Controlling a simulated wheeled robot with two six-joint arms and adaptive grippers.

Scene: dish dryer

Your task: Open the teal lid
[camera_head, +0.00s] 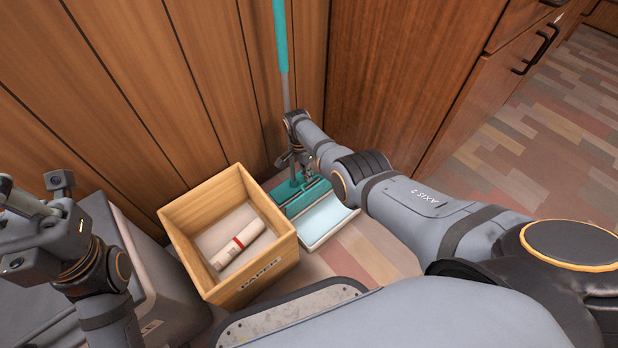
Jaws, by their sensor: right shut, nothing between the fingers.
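A teal piece (302,196) lies low by the wall, at the foot of a long pole with a teal upper part (280,35). It sits at the back of a pale blue, shallow pan (325,221) on the floor. This teal piece may be the lid, but I cannot tell for sure. My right gripper (284,160) is shut and empty, close beside the pole and just above the teal piece. Whether it touches either is unclear. My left gripper (38,193) is at the left edge, far from the teal piece, with its fingers apart and empty.
A wooden box marked PAPER (252,283) stands left of the pan, holding a white roll with a red band (240,246). A grey bin (160,270) is at the left. Wood panelling and cabinets (405,75) close the back. Open floor (540,150) lies right.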

